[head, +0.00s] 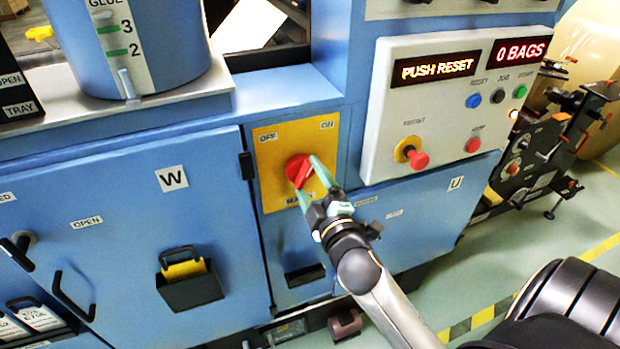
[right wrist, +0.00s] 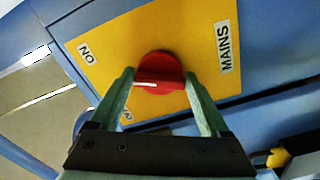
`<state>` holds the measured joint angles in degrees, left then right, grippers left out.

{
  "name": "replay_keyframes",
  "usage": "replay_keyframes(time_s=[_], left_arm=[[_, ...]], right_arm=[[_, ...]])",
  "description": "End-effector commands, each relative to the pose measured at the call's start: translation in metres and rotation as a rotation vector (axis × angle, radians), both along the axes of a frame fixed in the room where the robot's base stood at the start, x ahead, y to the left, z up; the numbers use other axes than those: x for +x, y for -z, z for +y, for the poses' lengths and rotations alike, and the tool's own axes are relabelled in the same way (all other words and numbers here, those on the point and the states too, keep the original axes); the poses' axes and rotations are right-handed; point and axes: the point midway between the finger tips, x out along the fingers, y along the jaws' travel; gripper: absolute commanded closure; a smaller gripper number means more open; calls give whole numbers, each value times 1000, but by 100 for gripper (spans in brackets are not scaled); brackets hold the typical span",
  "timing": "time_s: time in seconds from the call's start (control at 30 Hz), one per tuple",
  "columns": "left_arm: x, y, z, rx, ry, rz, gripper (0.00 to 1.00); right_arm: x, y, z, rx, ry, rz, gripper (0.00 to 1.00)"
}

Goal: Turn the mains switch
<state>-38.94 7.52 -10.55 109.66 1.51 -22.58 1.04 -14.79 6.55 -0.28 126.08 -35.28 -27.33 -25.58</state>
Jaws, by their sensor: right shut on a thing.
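The mains switch is a red rotary knob (head: 294,168) on a yellow plate (head: 277,192) on the blue machine front. The plate is labelled OFF at its upper left, ON at its upper right and MAINS below. My right gripper (head: 310,171) reaches up from the lower right and is shut on the knob. In the right wrist view the green fingers stand on either side of the red knob (right wrist: 162,70). A short white mark on the knob points left in that view, toward the side with ON and the partly hidden OFF label. My left gripper is not in view.
A white control panel (head: 437,131) right of the plate reads PUSH RESET and 0 BAGS and bears several buttons. A blue glue pot (head: 165,50) stands on the ledge at upper left. A blue door with a W label (head: 171,179) lies left of the plate.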

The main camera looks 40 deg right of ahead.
Motion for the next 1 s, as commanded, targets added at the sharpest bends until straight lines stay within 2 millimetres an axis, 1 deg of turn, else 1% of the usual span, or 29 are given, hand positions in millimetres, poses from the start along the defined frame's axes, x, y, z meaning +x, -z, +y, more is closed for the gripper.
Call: replay_keyframes(time_s=[0.13, 0.4, 0.7, 1.0], left_arm=[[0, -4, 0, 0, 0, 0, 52], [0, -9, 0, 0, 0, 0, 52], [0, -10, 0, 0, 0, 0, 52], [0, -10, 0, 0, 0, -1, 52]], right_arm=[[0, 1, 0, 121, 3, -26, 76], [0, 2, 1, 268, 2, -62, 76], [0, 2, 1, 336, 2, -79, 76], [0, 2, 1, 347, 1, -82, 76]])
